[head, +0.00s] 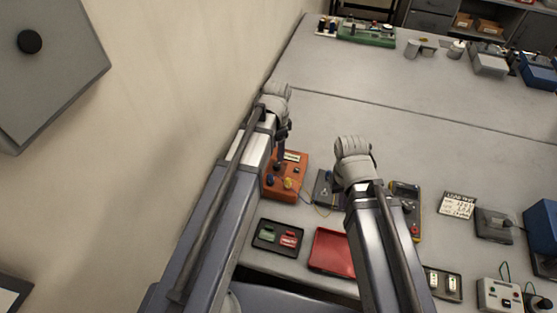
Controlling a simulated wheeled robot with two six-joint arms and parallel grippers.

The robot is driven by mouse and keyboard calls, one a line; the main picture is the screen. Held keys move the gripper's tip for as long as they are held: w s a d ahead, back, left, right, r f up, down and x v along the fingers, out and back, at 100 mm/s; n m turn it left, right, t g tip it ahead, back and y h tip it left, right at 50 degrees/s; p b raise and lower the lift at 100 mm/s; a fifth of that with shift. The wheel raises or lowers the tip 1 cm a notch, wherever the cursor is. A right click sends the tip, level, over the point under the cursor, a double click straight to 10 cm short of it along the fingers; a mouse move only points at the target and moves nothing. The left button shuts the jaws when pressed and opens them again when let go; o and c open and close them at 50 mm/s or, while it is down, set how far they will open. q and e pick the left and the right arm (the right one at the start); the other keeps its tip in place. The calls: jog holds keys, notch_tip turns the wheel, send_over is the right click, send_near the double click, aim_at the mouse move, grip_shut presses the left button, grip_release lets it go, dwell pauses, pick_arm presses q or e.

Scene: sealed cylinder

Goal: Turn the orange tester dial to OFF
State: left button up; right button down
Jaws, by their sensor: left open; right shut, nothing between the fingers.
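The orange tester (299,166) lies on the grey bench along the wall, with a pale display at its far end and blue and yellow terminals at its near end. Its dial is a small dark shape close to my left gripper's fingertips, and its setting is too small to read. My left gripper (281,153) points down over the tester, open; whether it touches the dial I cannot tell. My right gripper (352,165) is shut and empty over the bench to the right of the tester, its fingers mostly hidden behind the wrist.
A dark device (324,190) sits just right of the tester, joined by thin wires. A black tray (258,244) with green and red parts and a red tray (331,252) lie nearer. A yellow-edged multimeter (407,192) lies beyond my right arm. The far bench middle is clear.

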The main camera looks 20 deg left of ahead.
aim_at(277, 164)
pick_arm(q)
jog(key=shift+f+b, duration=0.65)
jog(key=shift+f, duration=0.15)
notch_tip(277, 164, down, 6)
jog(key=b, duration=0.6)
pick_arm(e)
notch_tip(277, 164, down, 8)
jog(key=shift+r, duration=0.2)
pick_arm(q)
grip_shut()
